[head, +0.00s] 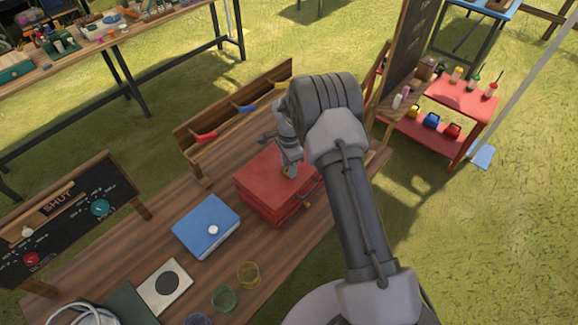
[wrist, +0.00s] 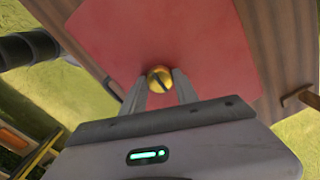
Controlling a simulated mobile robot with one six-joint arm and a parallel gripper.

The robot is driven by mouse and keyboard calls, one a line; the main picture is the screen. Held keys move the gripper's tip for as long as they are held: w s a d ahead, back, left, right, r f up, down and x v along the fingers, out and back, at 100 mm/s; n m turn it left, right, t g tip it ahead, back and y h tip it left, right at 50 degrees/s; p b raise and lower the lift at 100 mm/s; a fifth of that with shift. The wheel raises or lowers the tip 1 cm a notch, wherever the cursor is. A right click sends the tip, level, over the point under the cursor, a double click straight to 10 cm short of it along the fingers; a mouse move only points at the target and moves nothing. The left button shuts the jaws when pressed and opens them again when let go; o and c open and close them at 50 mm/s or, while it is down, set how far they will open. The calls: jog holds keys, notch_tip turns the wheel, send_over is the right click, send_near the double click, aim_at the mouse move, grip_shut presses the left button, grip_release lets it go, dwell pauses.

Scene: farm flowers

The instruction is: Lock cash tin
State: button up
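The red cash tin (head: 262,187) stands on the wooden table with its lid down. A round brass knob (wrist: 159,78) with a dark slot across it sits on the red surface of the tin (wrist: 190,35). My gripper (head: 289,168) reaches down to the tin's top from above. In the wrist view, the two fingers of my gripper (wrist: 160,86) stand on either side of the knob, which fills the gap between them. The inner finger faces are hard to see. A small brass part (head: 307,204) shows at the tin's front edge.
A blue box (head: 200,228) with a white knob lies left of the tin. A wooden rack (head: 190,137) with coloured handles stands behind it. Coloured glasses (head: 248,273) stand at the table's front. A chalkboard (head: 410,45) and red shelf (head: 462,98) are at the right.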

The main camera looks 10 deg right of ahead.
grip_shut()
jog(key=n+b, duration=0.2)
jog(key=n, duration=0.1)
jog(key=shift+f, duration=0.1)
jog(key=n+b, duration=0.1)
jog(key=n, duration=0.3)
jog(key=shift+n+b, duration=0.3)
jog(key=shift+b, duration=0.1)
jog(key=n+b, duration=0.1)
jog(key=n, duration=0.4)
jog(key=shift+n, duration=2.7)
